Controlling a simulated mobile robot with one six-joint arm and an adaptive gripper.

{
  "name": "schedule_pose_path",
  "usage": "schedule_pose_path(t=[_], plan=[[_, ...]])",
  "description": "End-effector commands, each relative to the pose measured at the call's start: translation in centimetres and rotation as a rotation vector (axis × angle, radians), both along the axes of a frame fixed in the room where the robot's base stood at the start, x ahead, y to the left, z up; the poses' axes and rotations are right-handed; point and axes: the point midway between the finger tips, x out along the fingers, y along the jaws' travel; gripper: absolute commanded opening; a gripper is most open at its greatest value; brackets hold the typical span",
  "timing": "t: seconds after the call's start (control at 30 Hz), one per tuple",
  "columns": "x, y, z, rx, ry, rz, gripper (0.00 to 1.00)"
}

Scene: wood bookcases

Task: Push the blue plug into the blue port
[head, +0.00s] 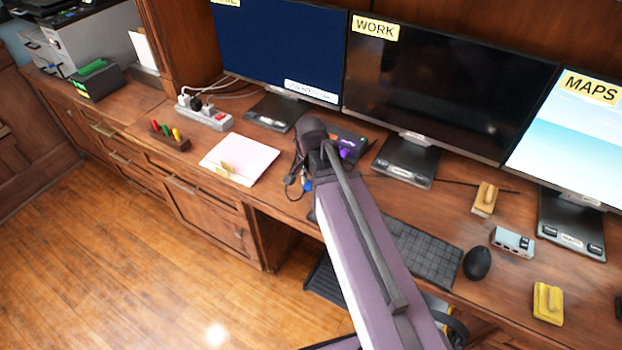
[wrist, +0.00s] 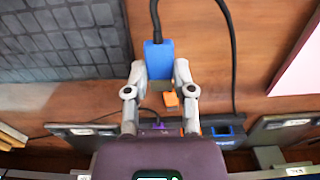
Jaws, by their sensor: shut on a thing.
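The blue plug (wrist: 158,60) is between my gripper's fingertips (wrist: 160,69) in the wrist view, with a black cable running up from it. My gripper is shut on it. The blue plug (head: 307,184) also shows small beside my arm in the head view. A dark dock (head: 347,142) stands behind my arm, with a purple part (head: 346,154) on its front. In the wrist view the dock (wrist: 222,131) is partly hidden by my gripper, below the plug and apart from it. A small orange block (wrist: 170,98) shows between the fingers.
A keyboard (head: 423,250) and mouse (head: 477,263) lie right of my arm. A white paper pad (head: 240,159) and power strip (head: 206,117) lie left. Monitor stands (head: 404,163) flank the dock closely.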

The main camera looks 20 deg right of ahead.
Motion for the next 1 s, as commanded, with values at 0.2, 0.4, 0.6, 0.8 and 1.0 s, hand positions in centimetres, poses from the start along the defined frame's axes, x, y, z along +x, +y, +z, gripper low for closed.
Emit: schedule_pose_path(t=[0.2,0.4,0.6,0.8,1.0], plan=[[0.0,0.0,0.0,0.000,0.000,0.000,0.01],[0.3,0.0,-0.1,0.000,0.000,0.000,0.01],[2.2,0.1,-0.5,0.000,0.000,0.002,0.01],[6.2,0.2,-1.3,0.000,0.000,0.007,0.01],[11.1,0.4,-2.3,0.000,0.000,0.013,0.01]])
